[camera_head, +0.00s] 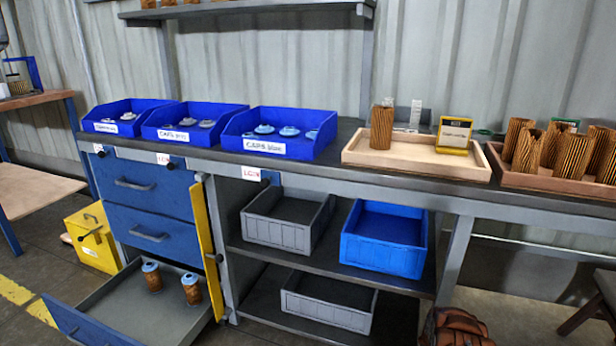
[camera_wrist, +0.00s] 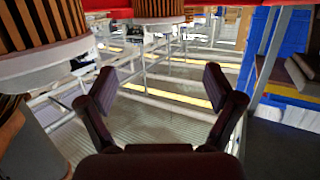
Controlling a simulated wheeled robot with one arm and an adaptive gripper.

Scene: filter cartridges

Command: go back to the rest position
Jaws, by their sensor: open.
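My gripper (camera_wrist: 168,90) is open and empty in the wrist view, with its two dark fingers spread apart. I cannot make out my gripper in the head view. Two cartridges with blue caps (camera_head: 152,277) (camera_head: 191,289) stand upright in the open bottom drawer (camera_head: 130,308). One uncapped pleated cartridge (camera_head: 381,128) stands in the light wooden tray (camera_head: 415,167), with a yellow card holder (camera_head: 453,135) at its right. Several brown cartridges (camera_head: 553,145) stand in the darker tray (camera_head: 560,184) at the right end of the bench.
Blue bins of caps (camera_head: 283,149) line the bench at left. Grey bins (camera_head: 288,232) and an empty blue bin (camera_head: 385,250) sit on the shelves below. A yellow door (camera_head: 206,243) stands open beside the drawer. Large striped cylinders (camera_wrist: 45,35) fill the wrist view's upper left.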

